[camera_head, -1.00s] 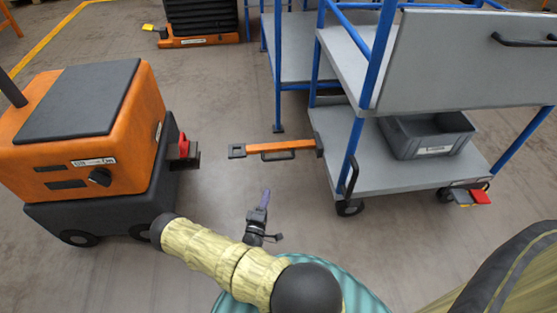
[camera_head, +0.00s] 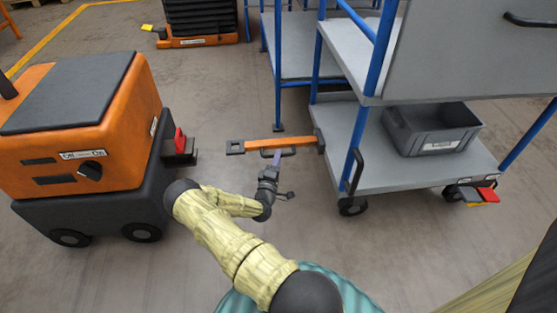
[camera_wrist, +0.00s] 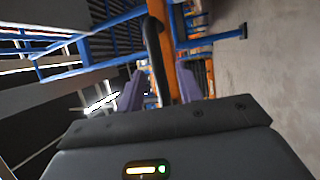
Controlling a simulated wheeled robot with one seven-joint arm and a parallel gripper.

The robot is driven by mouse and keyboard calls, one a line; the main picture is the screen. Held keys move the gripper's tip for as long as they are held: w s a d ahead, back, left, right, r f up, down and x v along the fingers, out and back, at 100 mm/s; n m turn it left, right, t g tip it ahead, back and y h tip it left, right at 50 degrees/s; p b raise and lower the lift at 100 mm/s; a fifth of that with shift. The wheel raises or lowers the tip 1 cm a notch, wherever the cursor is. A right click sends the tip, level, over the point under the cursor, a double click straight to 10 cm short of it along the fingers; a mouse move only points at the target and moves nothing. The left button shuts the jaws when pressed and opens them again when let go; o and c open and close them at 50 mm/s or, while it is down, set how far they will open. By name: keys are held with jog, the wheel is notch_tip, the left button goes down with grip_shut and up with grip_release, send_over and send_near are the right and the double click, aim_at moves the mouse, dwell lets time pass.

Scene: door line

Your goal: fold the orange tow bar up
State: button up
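The orange tow bar (camera_head: 262,144) sticks out level to the left from the lower deck of the blue-framed cart. It has a dark square end piece and a black handle (camera_head: 288,153) on its near side. My gripper (camera_head: 277,158) is at the near side of the bar, by the handle. In the wrist view its two purple fingers (camera_wrist: 160,90) stand apart. The tow bar (camera_wrist: 163,75) and the black handle (camera_wrist: 152,45) show ahead between them. I cannot tell whether the fingers touch the handle.
An orange and black tug (camera_head: 85,140) with a red-topped coupling (camera_head: 180,145) stands on the left. The cart (camera_head: 400,170) on the right carries a grey bin (camera_head: 435,128) and has a red pedal (camera_head: 487,194) by a wheel. Open floor lies between tug and cart.

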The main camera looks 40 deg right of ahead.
jog(key=shift+x, duration=1.15)
jog(key=shift+c, duration=0.5)
grip_shut()
jog(key=shift+a+r, duration=0.1)
jog(key=shift+a, duration=0.05)
